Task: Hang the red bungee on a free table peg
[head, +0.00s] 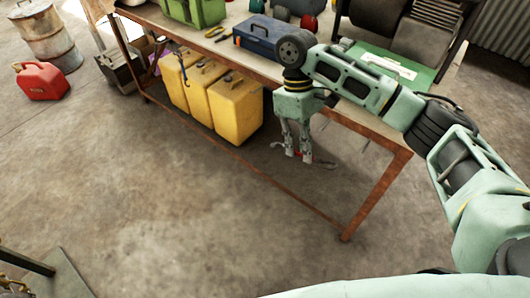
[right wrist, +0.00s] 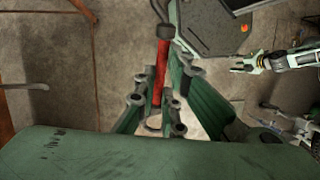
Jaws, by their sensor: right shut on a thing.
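My right gripper (head: 298,154) is shut on the red bungee (head: 322,162) below the table's front edge, clear of the floor. One end with a grey hook sticks out left of the fingers; the red cord sticks out to the right. In the right wrist view the red bungee (right wrist: 160,72) runs between the fingers, with a dark end piece at the top. The wooden table (head: 385,140) has thin pegs (head: 367,145) along its front edge, right of the gripper. My left gripper (right wrist: 245,63) shows small in the right wrist view, apparently open and empty.
A dark blue cord (head: 183,68) hangs at the table's front edge. Yellow canisters (head: 235,105) stand under the table. A blue toolbox (head: 262,35) and a green crate (head: 195,12) are on top. A red fuel can (head: 41,81) is at far left. The floor in front is clear.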

